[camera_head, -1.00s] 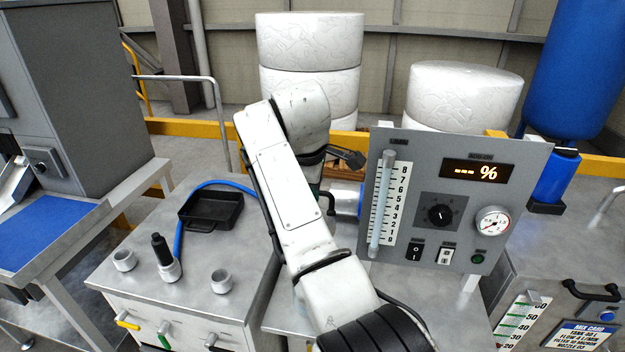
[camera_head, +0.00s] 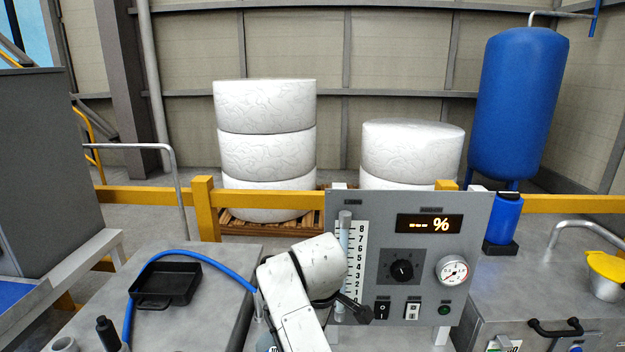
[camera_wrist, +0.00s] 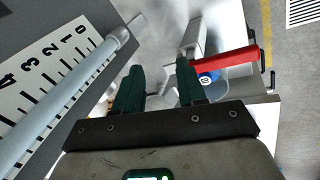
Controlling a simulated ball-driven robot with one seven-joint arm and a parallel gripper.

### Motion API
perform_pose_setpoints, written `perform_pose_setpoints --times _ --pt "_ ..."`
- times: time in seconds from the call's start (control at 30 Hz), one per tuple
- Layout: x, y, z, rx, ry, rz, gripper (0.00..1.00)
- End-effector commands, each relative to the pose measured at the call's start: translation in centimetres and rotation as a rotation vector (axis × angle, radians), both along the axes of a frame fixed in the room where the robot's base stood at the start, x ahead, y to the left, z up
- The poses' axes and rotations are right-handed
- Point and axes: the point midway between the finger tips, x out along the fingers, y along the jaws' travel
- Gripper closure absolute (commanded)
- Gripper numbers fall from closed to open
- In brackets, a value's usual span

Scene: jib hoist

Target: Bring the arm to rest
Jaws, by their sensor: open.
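My arm (camera_head: 300,300) is folded low in the middle of the head view, in front of the control panel (camera_head: 465,215). My gripper (camera_wrist: 158,68) shows in the wrist view as two dark green fingers. They stand apart with nothing between them. A red bar (camera_wrist: 225,60) and a blue round part (camera_wrist: 208,78) are beyond the right finger.
A black tray (camera_head: 165,285) and a blue hose (camera_head: 195,256) lie on the metal bench at left. A yellow rail (camera_head: 560,203) runs behind, before white rolls (camera_head: 265,155) and a blue tank (camera_head: 517,100). A yellow-lidded cup (camera_head: 605,280) stands at right.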

Motion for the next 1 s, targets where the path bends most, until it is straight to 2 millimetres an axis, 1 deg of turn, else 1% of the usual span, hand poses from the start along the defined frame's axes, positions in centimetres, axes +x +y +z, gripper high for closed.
perform_pose_setpoints --times 0.03,0.17,0.2,0.27,0.3,0.37,0.4,0.47,0.5,0.57,0.6,0.67,0.7,0.73,0.77,0.8,0.9,1.0 --pt "-1.3 -1.8 -2.3 0.015 0.016 -0.05 0.6" --pt "-4.9 -6.0 -6.9 0.06 0.048 -0.188 0.6" --pt "-6.2 -7.4 -8.3 0.074 0.058 -0.234 0.6" --pt "-8.3 -9.5 -10.3 0.094 0.072 -0.306 0.6" --pt "-9.9 -10.8 -11.4 0.107 0.081 -0.352 0.6" --pt "-12.3 -12.7 -13.0 0.125 0.094 -0.423 0.6" --pt "-14.0 -14.0 -14.0 0.137 0.103 -0.471 0.6" --pt "-16.6 -15.7 -15.3 0.154 0.115 -0.545 0.6" --pt "-18.5 -16.9 -16.1 0.165 0.123 -0.594 0.6" --pt "-21.3 -18.5 -17.0 0.181 0.134 -0.667 0.6" --pt "-23.2 -19.5 -17.5 0.19 0.142 -0.716 0.6" --pt "-26.2 -21.0 -18.1 0.204 0.151 -0.792 0.6" --pt "-28.2 -21.8 -18.4 0.211 0.158 -0.841 0.6" --pt "-29.7 -22.5 -18.5 0.217 0.162 -0.879 0.6" --pt "-31.2 -23.1 -18.6 0.222 0.165 -0.915 0.6" --pt "-33.2 -23.7 -18.6 0.229 0.171 -0.962 0.6" --pt "-37.5 -25.1 -18.4 0.244 0.18 -1.069 0.6" --pt "-40.7 -25.9 -17.9 0.255 0.186 -1.15 0.6"
